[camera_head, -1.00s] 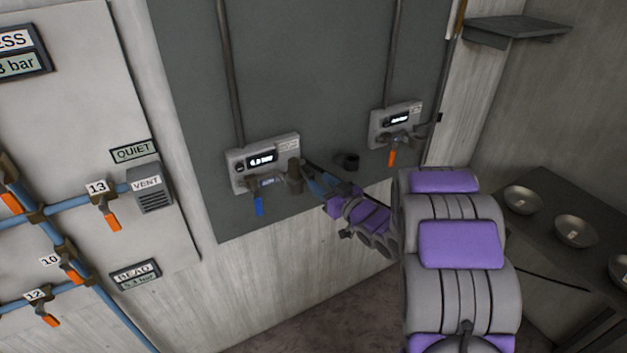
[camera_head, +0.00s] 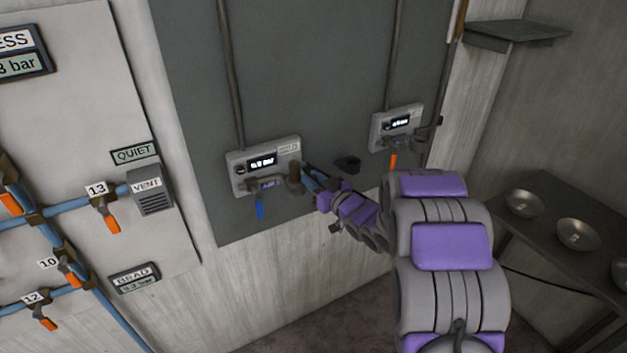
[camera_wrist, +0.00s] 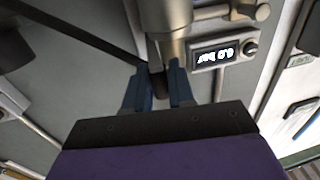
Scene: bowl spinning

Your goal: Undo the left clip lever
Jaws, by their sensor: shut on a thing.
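The left grey gauge box (camera_head: 240,163) is on the dark wall panel, with a lit display, a blue lever (camera_head: 260,208) hanging below and a brownish cylindrical fitting (camera_head: 294,180) at its right end. My gripper (camera_head: 309,174) is at the right side of this fitting. In the wrist view the blue fingers of my gripper (camera_wrist: 159,82) are closed on a narrow dark lever (camera_wrist: 158,88), just at the end of the metal fitting (camera_wrist: 168,30). Most of that lever is hidden between the fingers. The box display (camera_wrist: 224,52) appears upside down there.
A second gauge box (camera_head: 397,127) with an orange lever (camera_head: 393,160) is to the right. Blue pipes with orange valves run at left. A table with bowls (camera_head: 578,234) stands at right.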

